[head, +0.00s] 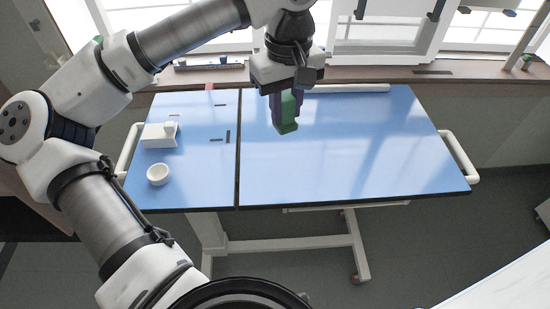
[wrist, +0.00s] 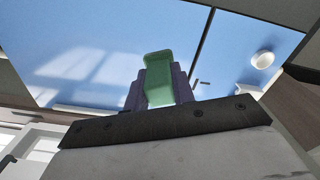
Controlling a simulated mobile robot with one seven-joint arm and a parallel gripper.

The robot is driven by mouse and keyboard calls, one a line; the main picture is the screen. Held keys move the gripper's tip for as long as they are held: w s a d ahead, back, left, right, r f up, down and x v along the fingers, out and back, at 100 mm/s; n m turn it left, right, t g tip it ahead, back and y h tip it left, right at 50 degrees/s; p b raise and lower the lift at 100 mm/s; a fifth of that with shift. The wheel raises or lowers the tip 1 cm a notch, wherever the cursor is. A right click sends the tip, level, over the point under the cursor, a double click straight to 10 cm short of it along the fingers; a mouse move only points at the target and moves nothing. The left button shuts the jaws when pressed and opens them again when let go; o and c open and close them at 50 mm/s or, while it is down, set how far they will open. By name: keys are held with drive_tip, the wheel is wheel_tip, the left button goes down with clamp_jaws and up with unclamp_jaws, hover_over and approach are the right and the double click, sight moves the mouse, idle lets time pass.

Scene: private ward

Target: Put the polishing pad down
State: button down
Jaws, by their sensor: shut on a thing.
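The green polishing pad (head: 288,113) is held in my gripper (head: 285,103) in the head view. The gripper's purple fingers are shut on the pad from both sides. The pad also shows in the wrist view (wrist: 159,75), upright between the fingers (wrist: 160,92). The pad appears to be above the blue tabletop (head: 350,145), right of the dark seam that divides the table. I cannot tell the exact gap between pad and table.
A white bowl (head: 158,174) and a white box-like item (head: 160,134) stand on the left section, with small dark strips nearby. A white rail (head: 345,88) runs along the back edge. The right section's middle and front are clear. White handles (head: 459,157) flank the table.

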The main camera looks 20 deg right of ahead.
drive_tip(key=f, duration=0.4)
drive_tip(key=f+p, duration=0.1)
drive_tip(key=f, duration=0.4)
drive_tip(key=f+p, duration=0.1)
drive_tip(key=f, duration=0.4)
drive_tip(key=shift+w+a+f, duration=0.1)
drive_tip(key=shift+a, duration=0.2)
drive_tip(key=shift+f, duration=0.15)
drive_tip(key=shift+f, duration=0.2)
drive_tip(key=c, duration=1.2)
unclamp_jaws()
drive_tip(key=shift+o, duration=0.2)
drive_tip(key=shift+r, duration=0.2)
